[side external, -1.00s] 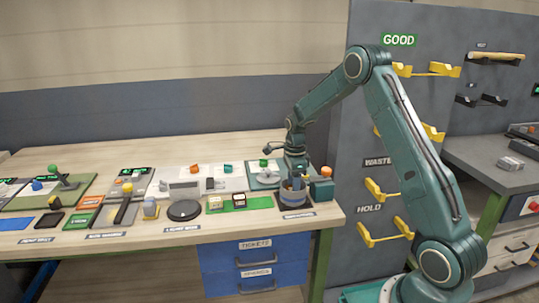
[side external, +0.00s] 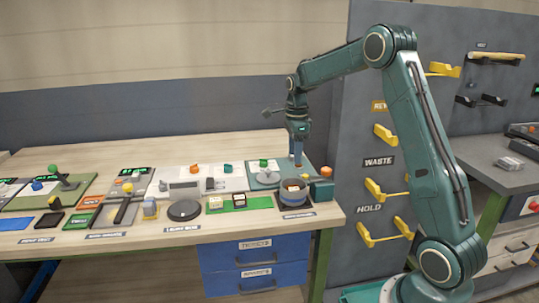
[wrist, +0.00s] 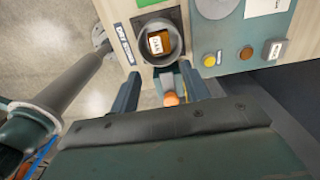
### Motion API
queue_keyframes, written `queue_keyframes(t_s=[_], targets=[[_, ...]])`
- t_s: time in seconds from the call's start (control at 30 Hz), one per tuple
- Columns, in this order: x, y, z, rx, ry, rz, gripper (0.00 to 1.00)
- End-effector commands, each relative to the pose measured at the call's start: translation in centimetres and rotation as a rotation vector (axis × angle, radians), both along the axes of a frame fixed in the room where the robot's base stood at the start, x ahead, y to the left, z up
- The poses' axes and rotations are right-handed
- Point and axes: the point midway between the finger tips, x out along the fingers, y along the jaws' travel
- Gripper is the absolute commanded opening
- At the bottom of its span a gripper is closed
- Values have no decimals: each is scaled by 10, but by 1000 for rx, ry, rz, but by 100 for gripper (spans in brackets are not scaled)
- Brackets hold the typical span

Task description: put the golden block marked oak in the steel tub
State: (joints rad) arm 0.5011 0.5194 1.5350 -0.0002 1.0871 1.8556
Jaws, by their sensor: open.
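The steel tub (side external: 293,196) stands near the right end of the bench, a round grey container. Its round rim also shows in the wrist view (wrist: 177,50). The golden block (wrist: 158,43) lies inside the tub, with a pale label that seems to read OAK. In the side view the block (side external: 293,187) shows only as a small tan patch inside the rim. My gripper (side external: 297,164) is above the tub, apart from the block. In the wrist view my gripper (wrist: 161,92) has its two fingers spread, with no block between them.
A green tray (side external: 245,203) with blocks is to the left.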

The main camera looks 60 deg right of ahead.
Motion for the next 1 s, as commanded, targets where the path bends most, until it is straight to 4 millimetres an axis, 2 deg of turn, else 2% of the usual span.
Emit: queue_keyframes(t_s=[0.67, 0.87, 1.0], targets=[[-1, 4, 5, -3, -6, 27, 46], [-9, 26, 26, -19, -32, 168, 46], [-21, 52, 50, -44, -65, 349, 46]])
